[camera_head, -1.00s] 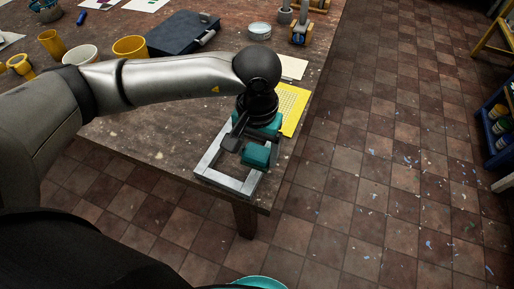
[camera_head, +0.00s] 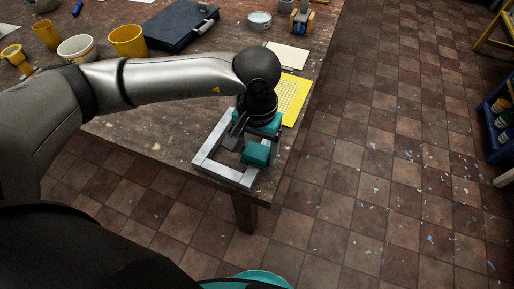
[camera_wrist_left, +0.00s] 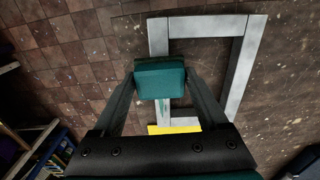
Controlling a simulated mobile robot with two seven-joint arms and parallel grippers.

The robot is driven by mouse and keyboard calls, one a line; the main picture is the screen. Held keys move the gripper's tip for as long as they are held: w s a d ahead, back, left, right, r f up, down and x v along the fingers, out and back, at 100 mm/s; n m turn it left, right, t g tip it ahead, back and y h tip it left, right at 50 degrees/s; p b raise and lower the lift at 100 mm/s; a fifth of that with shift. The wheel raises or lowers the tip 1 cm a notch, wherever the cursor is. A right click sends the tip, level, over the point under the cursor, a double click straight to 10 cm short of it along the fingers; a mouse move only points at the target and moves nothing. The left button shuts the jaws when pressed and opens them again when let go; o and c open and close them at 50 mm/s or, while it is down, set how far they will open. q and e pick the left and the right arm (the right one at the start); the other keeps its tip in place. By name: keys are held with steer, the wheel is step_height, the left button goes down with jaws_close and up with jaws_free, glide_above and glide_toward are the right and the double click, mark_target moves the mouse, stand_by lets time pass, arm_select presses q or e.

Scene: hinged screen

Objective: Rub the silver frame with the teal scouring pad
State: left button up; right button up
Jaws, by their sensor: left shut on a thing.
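The silver frame (camera_head: 218,174) lies flat at the table's near right corner, an open rectangle. It also shows in the left wrist view (camera_wrist_left: 242,70). My left gripper (camera_head: 247,149) is shut on the teal scouring pad (camera_head: 256,154), a small block. In the left wrist view the pad (camera_wrist_left: 160,79) sits between the two fingers, over one long side of the frame. It covers part of that bar. I cannot tell whether the pad touches the bar. My right gripper is not in view.
A yellow sheet (camera_head: 293,97) lies just beyond the frame, with a pale sheet (camera_head: 288,55) behind it. Yellow and white cups (camera_head: 128,41), a dark blue case (camera_head: 180,28) and a round dish (camera_head: 259,19) stand farther back. The table edge drops to the tiled floor (camera_head: 380,150) on the right.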

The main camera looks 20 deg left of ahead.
mark_target(262, 144)
arm_select(q)
steer(key=shift+f+b, duration=0.55)
steer(key=shift+b, duration=0.05)
stand_by(0.6)
steer(key=shift+b, duration=0.35)
stand_by(0.6)
steer(key=shift+w+f+b, duration=0.15)
steer(key=shift+w+b, duration=0.2)
steer(key=shift+b, duration=0.05)
steer(key=shift+w+d+b, duration=0.15)
steer(key=shift+w+b, duration=0.7)
steer(key=shift+w, duration=0.4)
